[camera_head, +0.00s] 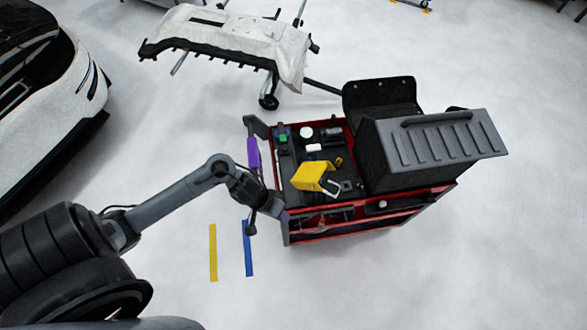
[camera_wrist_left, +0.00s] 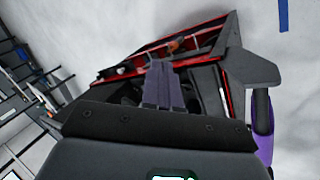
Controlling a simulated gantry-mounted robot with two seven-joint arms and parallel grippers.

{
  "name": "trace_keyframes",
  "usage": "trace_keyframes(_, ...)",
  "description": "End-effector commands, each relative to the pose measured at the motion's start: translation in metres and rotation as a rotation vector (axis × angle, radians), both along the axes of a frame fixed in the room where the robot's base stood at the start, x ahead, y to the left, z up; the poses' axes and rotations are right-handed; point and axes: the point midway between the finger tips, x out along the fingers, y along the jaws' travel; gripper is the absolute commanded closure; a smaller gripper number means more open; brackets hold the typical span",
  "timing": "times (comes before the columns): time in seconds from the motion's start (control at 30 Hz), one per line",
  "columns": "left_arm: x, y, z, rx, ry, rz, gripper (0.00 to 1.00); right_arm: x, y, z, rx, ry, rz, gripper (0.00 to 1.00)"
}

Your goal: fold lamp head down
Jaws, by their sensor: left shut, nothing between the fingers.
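A yellow boxy object (camera_head: 313,177) with a grey bracket at its side sits on the tray of the red-and-black tool cart (camera_head: 340,236), tilted. It may be the lamp, but I cannot tell for sure, and no lamp head is clearly visible. My left gripper (camera_head: 276,207) is at the cart's near-left corner, to the lower left of the yellow object and apart from it. In the left wrist view its two grey fingers (camera_wrist_left: 164,86) are together and empty, in front of the cart's open side. My right gripper is in neither view.
A purple item (camera_head: 253,154) hangs on the cart's left handle. A large grey case (camera_head: 420,150) covers the cart's right half. Behind stands a white car bumper (camera_head: 235,38) on a stand; a car (camera_head: 50,100) is at left. Floor in front of the cart is clear.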

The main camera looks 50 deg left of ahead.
Motion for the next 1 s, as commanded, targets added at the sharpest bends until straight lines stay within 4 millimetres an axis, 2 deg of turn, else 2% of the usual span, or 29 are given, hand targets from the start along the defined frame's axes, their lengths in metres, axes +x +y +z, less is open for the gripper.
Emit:
trace_keyframes(0.03,0.018,0.04,0.002,0.041,0.019,-0.012,1.0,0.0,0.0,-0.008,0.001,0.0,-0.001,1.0)
trace_keyframes(0.1,0.035,0.081,0.013,0.098,0.028,-0.039,1.0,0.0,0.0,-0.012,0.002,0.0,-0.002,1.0)
trace_keyframes(0.2,0.066,0.127,0.038,0.181,-0.011,-0.035,1.0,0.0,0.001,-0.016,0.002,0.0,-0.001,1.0)
trace_keyframes(0.3,0.091,0.148,0.063,0.226,-0.068,-0.02,1.0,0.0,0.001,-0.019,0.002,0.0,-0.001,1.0)
trace_keyframes(0.43,0.107,0.155,0.078,0.244,-0.106,-0.016,1.0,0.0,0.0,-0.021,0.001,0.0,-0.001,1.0)
trace_keyframes(0.57,0.114,0.153,0.074,0.24,-0.116,-0.015,1.0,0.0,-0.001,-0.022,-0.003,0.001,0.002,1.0)
trace_keyframes(0.77,0.124,0.147,0.047,0.238,-0.115,-0.014,1.0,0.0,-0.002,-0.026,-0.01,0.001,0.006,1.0)
trace_keyframes(1.0,0.14,0.139,0.005,0.24,-0.114,-0.013,1.0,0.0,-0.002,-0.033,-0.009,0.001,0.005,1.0)
